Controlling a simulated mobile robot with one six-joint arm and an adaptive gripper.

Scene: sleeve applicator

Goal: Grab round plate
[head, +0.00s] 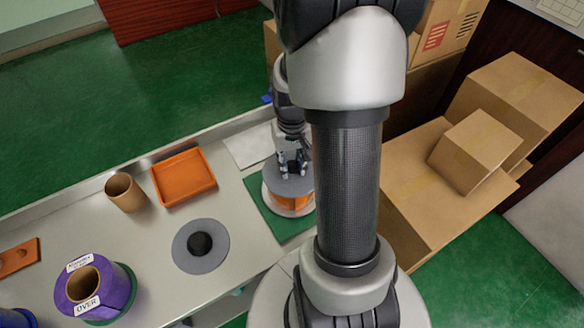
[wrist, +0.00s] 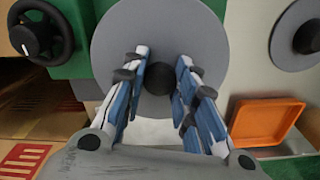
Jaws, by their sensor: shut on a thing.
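A grey round plate (head: 288,191) with a black knob lies on top of an orange and white roll (head: 290,206) at the table's right end. My gripper (head: 293,168) is right above it, pointing down. In the wrist view the plate (wrist: 115,45) fills the upper middle, and its black knob (wrist: 158,80) is between the fingers of my gripper (wrist: 162,60). The fingers are shut on the knob. A second grey round plate (head: 218,257) with a black knob lies flat on the table; it also shows in the wrist view (wrist: 285,50).
An orange tray (head: 185,178) and a brown cup (head: 124,193) stand left of the roll. A purple labelled roll (head: 118,290) is at the lower left. A green mat (head: 262,203) lies under the orange roll. Cardboard boxes (head: 420,195) are at the right.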

